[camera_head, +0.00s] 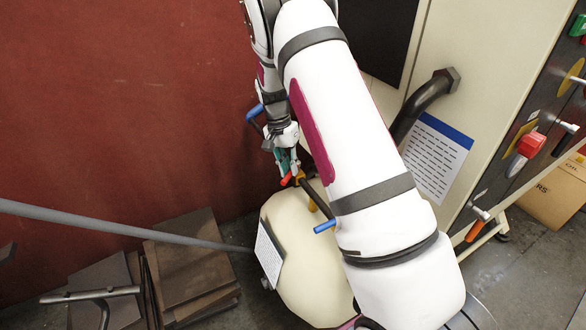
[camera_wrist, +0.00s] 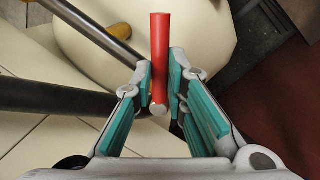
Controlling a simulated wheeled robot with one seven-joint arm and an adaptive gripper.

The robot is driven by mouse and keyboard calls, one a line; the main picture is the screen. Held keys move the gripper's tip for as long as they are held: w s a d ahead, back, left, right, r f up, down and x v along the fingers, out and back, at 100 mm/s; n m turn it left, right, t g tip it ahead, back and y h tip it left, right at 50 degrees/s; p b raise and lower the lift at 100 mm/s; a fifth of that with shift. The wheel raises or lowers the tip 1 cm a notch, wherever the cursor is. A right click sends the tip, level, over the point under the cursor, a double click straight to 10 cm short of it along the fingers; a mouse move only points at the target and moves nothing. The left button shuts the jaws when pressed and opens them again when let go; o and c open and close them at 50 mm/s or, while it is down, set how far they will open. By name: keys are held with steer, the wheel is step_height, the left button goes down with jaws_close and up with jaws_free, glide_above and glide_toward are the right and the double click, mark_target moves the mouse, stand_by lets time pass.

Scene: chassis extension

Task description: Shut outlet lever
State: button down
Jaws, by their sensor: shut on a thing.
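A red lever handle (camera_wrist: 160,50) stands between the green-padded fingers of my gripper (camera_wrist: 160,85) in the wrist view, its grey end toward the palm. The fingers are shut on it. In the head view, my gripper (camera_head: 285,165) is left of the large white arm link, and a bit of the red handle (camera_head: 286,179) shows below its fingertips. A lever with a blue handle (camera_head: 325,227) sits lower right, near a yellow fitting (camera_head: 312,206). Another blue handle (camera_head: 254,112) shows above left of my gripper. No label shows which lever is the outlet one.
A rounded cream tank (camera_head: 305,275) with a printed plate stands below my gripper. A dark pipe (camera_head: 424,103) enters the cream cabinet on the right. A long grey rod (camera_head: 110,225) crosses at left, above stacked brown plates (camera_head: 190,265). A red wall (camera_head: 120,100) is behind.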

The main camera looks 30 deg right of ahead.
steer(key=shift+w+a+m+y+b, duration=0.15)
steer(key=shift+w+m, duration=0.3)
steer(key=shift+m, duration=0.7)
steer(key=shift+w+m+y+b, duration=0.1)
steer(key=shift+w+m+y, duration=0.25)
steer(key=shift+m, duration=0.85)
steer(key=shift+w+a+m+y+b, duration=0.15)
steer(key=shift+w+m, duration=0.4)
steer(key=shift+m, duration=0.6)
steer(key=c, duration=1.6)
jaws_free()
steer(key=r, duration=0.4)
steer(key=w+r, duration=0.1)
steer(key=r, duration=0.3)
steer(key=w+r, duration=0.1)
steer(key=r, duration=0.2)
steer(key=shift+w+d+r, duration=0.1)
steer(key=shift+w+r, duration=0.1)
steer(key=shift+r, duration=0.2)
steer(key=shift+r, duration=0.1)
